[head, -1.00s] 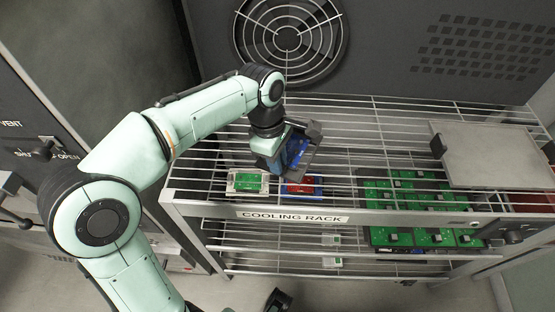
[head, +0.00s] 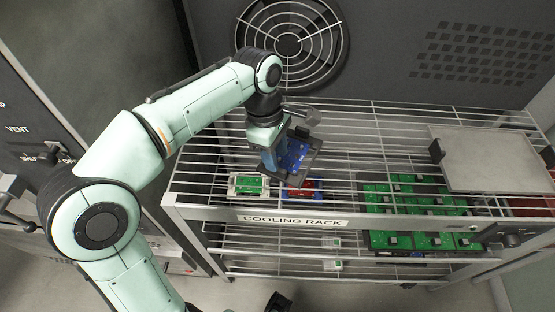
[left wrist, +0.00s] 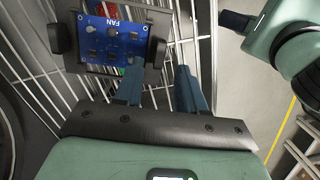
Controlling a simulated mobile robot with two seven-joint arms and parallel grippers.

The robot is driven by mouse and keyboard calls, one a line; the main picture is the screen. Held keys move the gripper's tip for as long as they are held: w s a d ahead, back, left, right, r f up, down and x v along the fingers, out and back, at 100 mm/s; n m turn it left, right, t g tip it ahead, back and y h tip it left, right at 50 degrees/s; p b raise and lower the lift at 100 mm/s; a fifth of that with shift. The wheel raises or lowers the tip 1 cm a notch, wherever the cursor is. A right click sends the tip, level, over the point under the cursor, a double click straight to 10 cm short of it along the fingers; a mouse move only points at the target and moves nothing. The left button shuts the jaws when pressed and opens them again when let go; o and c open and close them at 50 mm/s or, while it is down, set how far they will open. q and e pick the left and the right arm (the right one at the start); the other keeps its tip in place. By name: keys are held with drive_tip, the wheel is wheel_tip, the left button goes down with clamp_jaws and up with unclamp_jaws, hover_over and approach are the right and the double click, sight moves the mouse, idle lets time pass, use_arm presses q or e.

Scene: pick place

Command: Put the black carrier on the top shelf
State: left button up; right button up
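The black carrier (head: 312,166) is a dark tray with a blue circuit board on it, tilted over the left part of the cooling rack's wire top shelf (head: 372,150). In the left wrist view the carrier (left wrist: 78,61) has a dark block at each side, and its board reads FAN. My left gripper (head: 284,150) is at the carrier's left side. Its blue fingers (left wrist: 162,78) stand slightly apart around the nearer block and appear shut on it. The contact is partly hidden. A dark piece at the bottom of the head view may be my right gripper (head: 279,302).
A panel with a round fan grille (head: 289,40) stands behind. The top shelf's middle is clear.

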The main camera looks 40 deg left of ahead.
use_arm(q)
wheel_tip(320, 180, up, 8)
drive_tip(key=a+p, duration=0.1)
drive_tip(key=p, duration=0.1)
drive_tip(key=shift+f, duration=0.15)
drive_tip(key=shift+s, duration=0.15)
